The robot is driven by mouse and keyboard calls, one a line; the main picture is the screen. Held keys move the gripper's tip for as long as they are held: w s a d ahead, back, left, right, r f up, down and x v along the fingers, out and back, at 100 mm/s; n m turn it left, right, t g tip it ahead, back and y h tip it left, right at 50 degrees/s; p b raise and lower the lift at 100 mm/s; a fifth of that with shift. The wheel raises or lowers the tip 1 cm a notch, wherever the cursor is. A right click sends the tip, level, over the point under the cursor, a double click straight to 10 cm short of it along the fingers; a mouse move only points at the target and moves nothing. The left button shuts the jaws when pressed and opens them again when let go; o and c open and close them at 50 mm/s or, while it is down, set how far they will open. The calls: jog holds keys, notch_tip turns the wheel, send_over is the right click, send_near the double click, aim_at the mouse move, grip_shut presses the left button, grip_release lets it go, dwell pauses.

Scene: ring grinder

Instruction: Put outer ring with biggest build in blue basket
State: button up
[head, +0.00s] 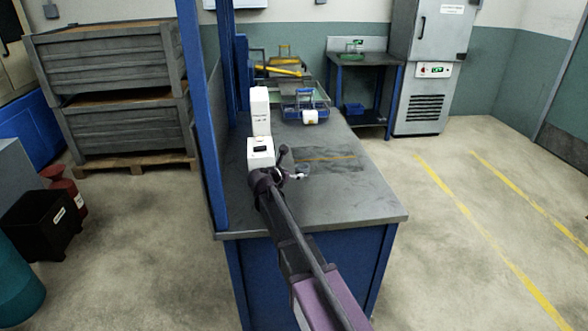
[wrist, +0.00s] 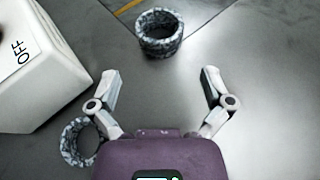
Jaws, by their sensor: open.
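In the wrist view a dark, speckled outer ring (wrist: 158,32) stands on the grey table ahead of my gripper (wrist: 160,78). My gripper is open, with nothing between its fingers, and the ring is beyond the fingertips, apart from them. A second speckled ring (wrist: 78,142) lies at lower left, partly hidden by the left finger and my gripper body. The wrist view does not make clear which ring is bigger. In the head view my gripper (head: 296,172) is low over the table beside the white machine. A blue-handled basket (head: 303,97) stands farther back on the table.
The white machine (head: 260,150) stands close on the left; its "OFF" face (wrist: 35,65) fills the wrist view's left side. A small white block (head: 310,117) is at the basket's front. A yellow-handled basket (head: 283,62) is behind. The table's (head: 350,205) right part is clear.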

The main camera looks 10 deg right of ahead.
jog(key=p+v, duration=0.1)
jog(key=v, duration=0.4)
jog(key=shift+s+a+r+p, duration=0.15)
jog(key=shift+s+a+p, duration=0.1)
jog(key=shift+p, duration=0.1)
dwell(0.3)
